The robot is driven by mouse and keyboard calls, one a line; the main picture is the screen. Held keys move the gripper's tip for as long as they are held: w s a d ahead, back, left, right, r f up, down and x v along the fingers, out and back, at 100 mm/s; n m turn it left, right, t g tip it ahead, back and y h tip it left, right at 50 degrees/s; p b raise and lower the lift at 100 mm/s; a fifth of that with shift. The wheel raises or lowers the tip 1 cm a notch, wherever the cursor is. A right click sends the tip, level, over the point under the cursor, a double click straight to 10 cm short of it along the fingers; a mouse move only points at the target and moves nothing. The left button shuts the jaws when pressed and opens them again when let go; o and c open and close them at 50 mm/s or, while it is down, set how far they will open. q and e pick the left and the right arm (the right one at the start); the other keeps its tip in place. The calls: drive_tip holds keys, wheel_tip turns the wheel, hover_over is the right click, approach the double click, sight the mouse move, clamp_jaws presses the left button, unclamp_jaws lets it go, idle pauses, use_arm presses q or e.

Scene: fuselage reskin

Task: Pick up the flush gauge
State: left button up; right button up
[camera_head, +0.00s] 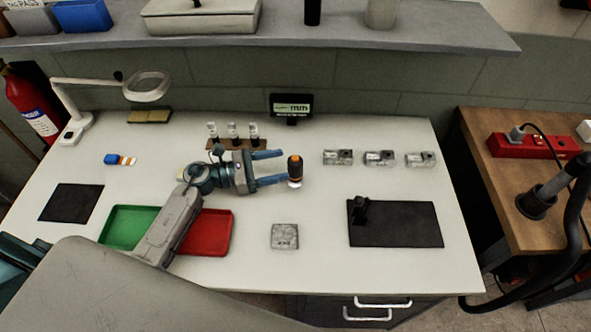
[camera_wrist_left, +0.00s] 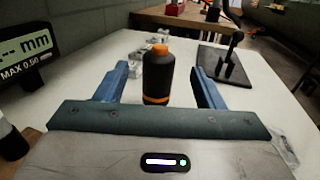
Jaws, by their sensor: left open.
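A small upright black cylinder with an orange top and an orange band near its base, which I take to be the flush gauge (camera_head: 295,169), stands on the white table. It also shows in the wrist view (camera_wrist_left: 158,78), centred between the two blue fingers. My left gripper (camera_head: 285,167) is open and points right, its fingers low over the table. In the head view the gauge is at the fingertips, with the lower fingertip close to it; I cannot tell if they touch. Nothing is held. My right gripper is not in view.
A display (camera_head: 291,106) stands at the back. Grey blocks (camera_head: 379,158) lie to the right. A black plate with a small stand (camera_head: 408,226) is front right, a grey square block (camera_head: 285,236) in front. Green (camera_head: 124,222) and red (camera_head: 215,240) trays lie beside my left arm.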

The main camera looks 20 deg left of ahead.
sight(302, 161)
use_arm(q)
drive_tip(key=shift+x, duration=1)
drive_tip(key=p+x, duration=0.3)
drive_tip(key=x, duration=0.1)
drive_tip(key=shift+w+d+r+p, duration=0.1)
drive_tip(key=shift+w+d+p, duration=0.05)
drive_tip(key=shift+p, duration=0.25)
drive_tip(key=shift+w+d, duration=0.25)
drive_tip(key=shift+d, duration=0.2)
drive_tip(key=shift+a+f, duration=0.1)
drive_tip(key=shift+f, duration=0.15)
drive_tip(key=c, duration=1)
drive_tip(key=shift+c, duration=1.2)
